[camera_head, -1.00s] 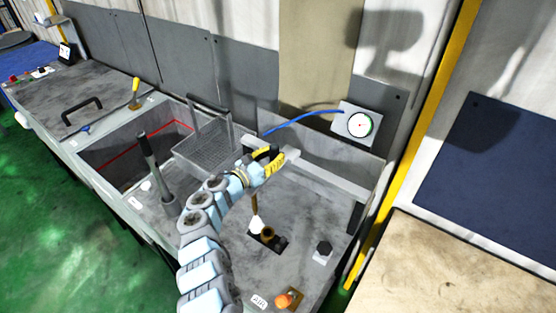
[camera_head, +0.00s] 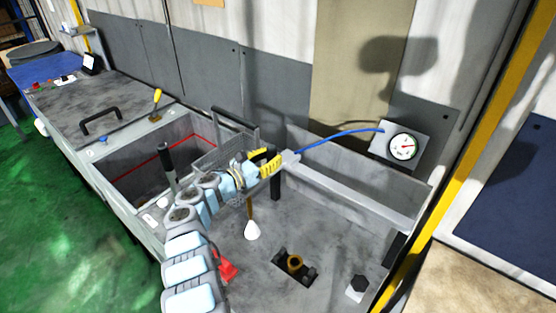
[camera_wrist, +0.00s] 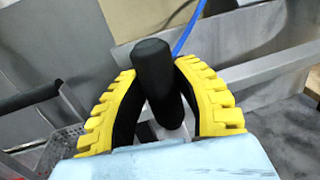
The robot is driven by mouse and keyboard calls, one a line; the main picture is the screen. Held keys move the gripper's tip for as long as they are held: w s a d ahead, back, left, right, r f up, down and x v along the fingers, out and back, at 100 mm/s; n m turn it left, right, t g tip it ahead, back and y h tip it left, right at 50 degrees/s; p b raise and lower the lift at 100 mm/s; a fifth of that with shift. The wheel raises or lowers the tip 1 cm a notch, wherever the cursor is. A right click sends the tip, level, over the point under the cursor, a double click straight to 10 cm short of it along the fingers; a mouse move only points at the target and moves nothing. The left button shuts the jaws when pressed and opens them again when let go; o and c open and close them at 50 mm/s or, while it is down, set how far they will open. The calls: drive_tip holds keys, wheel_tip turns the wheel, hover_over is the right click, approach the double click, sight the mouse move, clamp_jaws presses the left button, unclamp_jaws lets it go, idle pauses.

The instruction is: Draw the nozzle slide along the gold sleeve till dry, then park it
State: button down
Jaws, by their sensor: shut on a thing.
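My gripper (camera_head: 268,162) is shut on the black handle of the nozzle slide; in the wrist view the upright black handle (camera_wrist: 156,72) stands between the yellow fingers. A thin brown tube (camera_head: 250,208) hangs below my gripper and ends in a white cone-shaped nozzle (camera_head: 252,231). The gold sleeve (camera_head: 295,262) sits in a black cradle in the grey bench. The nozzle is to the left of the sleeve, apart from it in the picture. A grey rail (camera_head: 350,190) runs to the right from my gripper. Whether the sleeve is wet cannot be told.
A round gauge (camera_head: 403,147) is on the wall panel, with a blue hose (camera_head: 340,136) running to the slide. A wire basket (camera_head: 228,150) and an open pit lie left. A black knob (camera_head: 356,286) and a red part (camera_head: 226,268) are on the bench.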

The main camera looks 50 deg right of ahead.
drive_tip(key=shift+w+a+f, duration=0.1)
drive_tip(key=shift+w+a, duration=0.05)
drive_tip(key=shift+w, duration=0.1)
drive_tip(key=c, duration=0.7)
unclamp_jaws()
drive_tip(key=shift+w+a, duration=0.1)
drive_tip(key=shift+w, duration=0.1)
drive_tip(key=shift+c, duration=0.2)
drive_tip(key=shift+s, duration=0.15)
drive_tip(key=w+a, duration=0.1)
drive_tip(key=a, duration=1)
drive_tip(key=shift+w+a, duration=0.3)
